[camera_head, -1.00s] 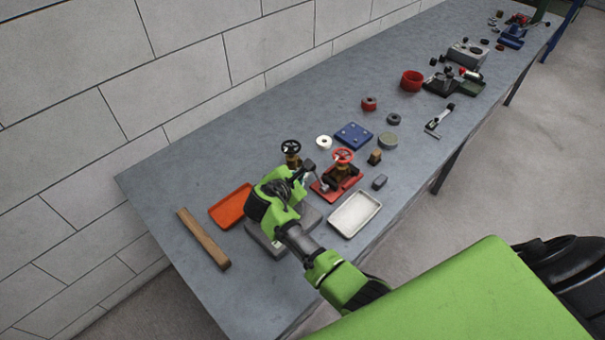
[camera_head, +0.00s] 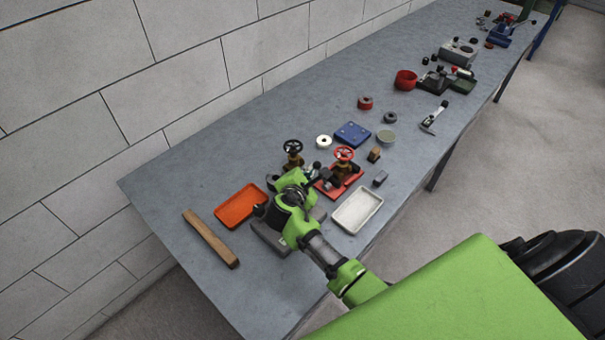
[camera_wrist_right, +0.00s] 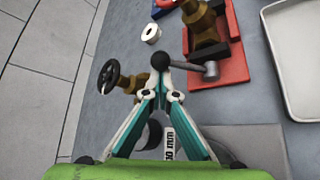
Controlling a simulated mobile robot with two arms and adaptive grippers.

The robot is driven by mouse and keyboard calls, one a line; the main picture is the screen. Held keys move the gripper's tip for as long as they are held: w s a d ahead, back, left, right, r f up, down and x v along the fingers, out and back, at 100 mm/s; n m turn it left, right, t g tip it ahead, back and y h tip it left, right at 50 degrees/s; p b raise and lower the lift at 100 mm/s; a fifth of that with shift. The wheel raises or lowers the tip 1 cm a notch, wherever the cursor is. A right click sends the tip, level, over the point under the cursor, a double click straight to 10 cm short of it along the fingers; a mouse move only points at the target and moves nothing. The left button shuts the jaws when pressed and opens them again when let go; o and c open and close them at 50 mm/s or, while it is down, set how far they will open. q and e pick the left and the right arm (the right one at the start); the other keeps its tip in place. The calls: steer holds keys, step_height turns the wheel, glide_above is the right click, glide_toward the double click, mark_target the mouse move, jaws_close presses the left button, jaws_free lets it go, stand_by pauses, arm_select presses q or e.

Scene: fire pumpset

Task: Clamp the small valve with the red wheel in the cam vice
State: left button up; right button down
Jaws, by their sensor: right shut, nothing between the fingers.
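The small valve with the red wheel (camera_head: 344,154) stands upright on the red cam vice (camera_head: 327,191). Its brass body (camera_wrist_right: 204,22) shows at the top of the wrist view, over the red vice base (camera_wrist_right: 232,66). I cannot tell whether the jaws press on it. The vice's lever ends in a black ball knob (camera_wrist_right: 160,60) and points left from a grey metal pivot. My right gripper (camera_wrist_right: 160,88) is shut and empty, its fingertips close to the knob; contact is unclear. In the head view my right gripper (camera_head: 308,174) is left of the vice. My left gripper is out of view.
A valve with a black wheel (camera_head: 293,148) stands left of the vice. An orange tray (camera_head: 240,207), a wooden bar (camera_head: 210,238) and a white tray (camera_head: 357,211) lie nearby. A blue plate (camera_head: 352,134) and a white ring (camera_head: 323,141) lie behind.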

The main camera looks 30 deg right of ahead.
steer(key=shift+s+d+r+t, duration=0.1)
steer(key=shift+s+d+t, duration=0.05)
steer(key=shift+s+t, duration=0.15)
steer(key=s+m+t+b, duration=0.1)
steer(key=b, duration=0.2)
steer(key=s+m+t+b, duration=0.1)
steer(key=m+t+b, duration=0.1)
steer(key=b, duration=0.1)
steer(key=s+d+r+m+t+b, duration=0.1)
steer(key=b, duration=0.3)
steer(key=shift+s+m+h, duration=0.3)
steer(key=shift+s+d, duration=0.15)
steer(key=shift+s+d+r+b, duration=0.1)
steer(key=shift+s+r+b, duration=0.2)
steer(key=shift+b, duration=0.35)
steer(key=shift+s, duration=0.1)
